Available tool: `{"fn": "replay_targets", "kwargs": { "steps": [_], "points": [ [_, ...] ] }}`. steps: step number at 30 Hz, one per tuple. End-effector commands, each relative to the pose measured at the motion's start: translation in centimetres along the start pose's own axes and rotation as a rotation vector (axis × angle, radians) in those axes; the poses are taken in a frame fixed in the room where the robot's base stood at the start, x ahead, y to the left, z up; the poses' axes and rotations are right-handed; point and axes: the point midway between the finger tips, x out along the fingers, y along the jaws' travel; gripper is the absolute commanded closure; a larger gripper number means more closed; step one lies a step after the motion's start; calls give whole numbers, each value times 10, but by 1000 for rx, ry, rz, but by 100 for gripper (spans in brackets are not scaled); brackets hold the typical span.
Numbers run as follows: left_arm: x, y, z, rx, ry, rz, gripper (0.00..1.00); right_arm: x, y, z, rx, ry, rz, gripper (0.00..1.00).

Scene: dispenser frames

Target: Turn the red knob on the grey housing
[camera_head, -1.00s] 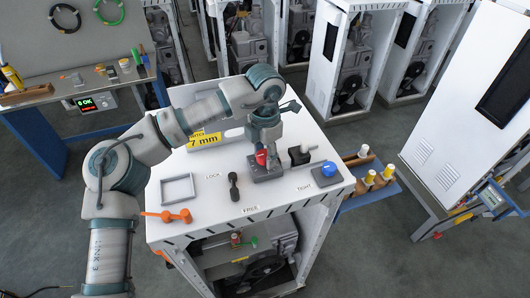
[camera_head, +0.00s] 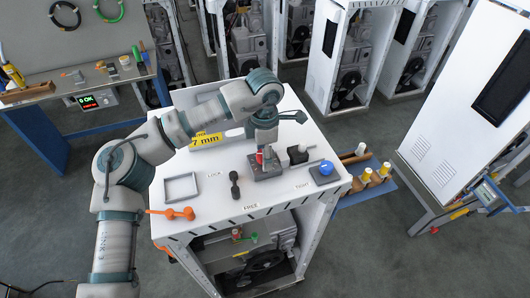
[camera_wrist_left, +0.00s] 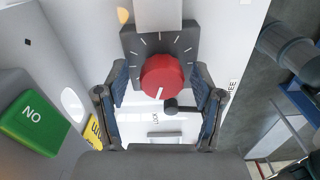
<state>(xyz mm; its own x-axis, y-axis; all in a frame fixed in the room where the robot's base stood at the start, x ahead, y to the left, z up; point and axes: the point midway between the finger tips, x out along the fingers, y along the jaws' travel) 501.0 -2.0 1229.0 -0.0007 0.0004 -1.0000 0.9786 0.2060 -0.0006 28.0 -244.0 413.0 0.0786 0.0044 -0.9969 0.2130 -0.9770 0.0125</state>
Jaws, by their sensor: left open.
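The red knob (camera_wrist_left: 162,76) sits on a dark grey housing (camera_wrist_left: 180,42) with white tick marks, and a pale mark on the knob points down in the left wrist view. In the head view the red knob (camera_head: 260,157) shows partly below my gripper, on the grey housing (camera_head: 268,173) on the white cabinet top. My left gripper (camera_wrist_left: 160,92) is open, its fingers on either side of the knob with visible gaps. Its hand is above the housing in the head view. My right gripper is not in view.
The white top (camera_head: 222,170) also holds a grey square frame (camera_head: 167,190), a black dumbbell-shaped piece (camera_head: 235,184), an orange tool (camera_head: 172,213), a black block (camera_head: 297,154) and a blue knob (camera_head: 326,168). Labels read LOCK, FREE and TIGHT. A green block (camera_wrist_left: 35,125) shows in the wrist view.

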Motion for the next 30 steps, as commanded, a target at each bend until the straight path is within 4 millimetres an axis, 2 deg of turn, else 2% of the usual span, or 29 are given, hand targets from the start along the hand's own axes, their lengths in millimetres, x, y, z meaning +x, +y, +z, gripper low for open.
{"fn": "replay_targets", "kwargs": {
  "steps": [4,8,15,21,25,30],
  "points": [
    [-3,0,0,0,0,1,32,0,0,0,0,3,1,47],
    [-19,0,1,-1,-1,3,32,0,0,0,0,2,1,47],
    [-72,1,2,-2,0,2,32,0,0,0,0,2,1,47],
    [-106,2,2,-1,1,0,32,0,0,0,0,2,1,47],
    [-116,2,2,-1,1,-1,32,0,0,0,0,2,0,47],
    [-119,2,1,1,2,-2,32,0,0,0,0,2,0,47]
  ]
}}
